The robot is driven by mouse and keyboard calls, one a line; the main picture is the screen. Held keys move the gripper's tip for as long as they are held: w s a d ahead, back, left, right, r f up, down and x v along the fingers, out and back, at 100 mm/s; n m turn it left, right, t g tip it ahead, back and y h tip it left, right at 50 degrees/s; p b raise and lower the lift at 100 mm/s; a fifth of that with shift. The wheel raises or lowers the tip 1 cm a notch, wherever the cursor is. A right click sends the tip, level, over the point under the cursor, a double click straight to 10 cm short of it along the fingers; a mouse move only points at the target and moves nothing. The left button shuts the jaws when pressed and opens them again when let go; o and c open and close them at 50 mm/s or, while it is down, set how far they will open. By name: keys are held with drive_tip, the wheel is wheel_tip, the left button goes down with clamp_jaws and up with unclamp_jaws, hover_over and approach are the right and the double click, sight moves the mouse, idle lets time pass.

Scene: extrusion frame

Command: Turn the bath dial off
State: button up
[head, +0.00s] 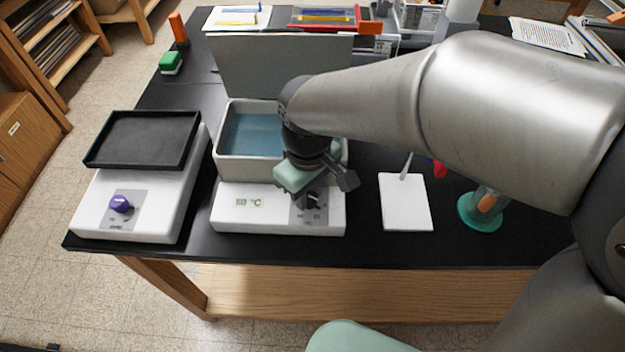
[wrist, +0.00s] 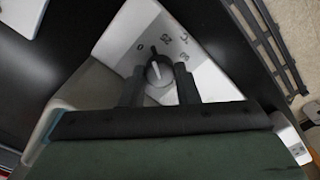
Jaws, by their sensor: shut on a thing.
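The water bath (head: 232,218) is a white box with an open basin of blue water (head: 250,138) and its lid raised behind. Its front display (head: 249,202) appears to read 60 °C. The bath dial (wrist: 160,72) is a dark round knob with a pale mark, on a panel with printed figures, one of which looks like 0. My gripper (wrist: 159,86) is shut on the dial, one dark finger on each side of it. In the head view my gripper (head: 315,195) comes down over the panel's right part and hides much of the dial.
A white hotplate with a black top (head: 145,138) and a purple knob (head: 121,204) stands left of the bath. A white pad (head: 405,203) and a teal-based stand (head: 480,212) are to the right. The table's front edge is close below the bath.

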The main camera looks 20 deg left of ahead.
sight(308, 196)
drive_tip(key=n+p, duration=0.1)
drive_tip(key=n, duration=0.4)
drive_tip(key=shift+r, duration=0.15)
drive_tip(key=shift+n, duration=0.4)
drive_tip(key=o, duration=1)
wheel_tip(308, 196, up, 17)
drive_tip(key=shift+r, duration=0.15)
idle(0.3)
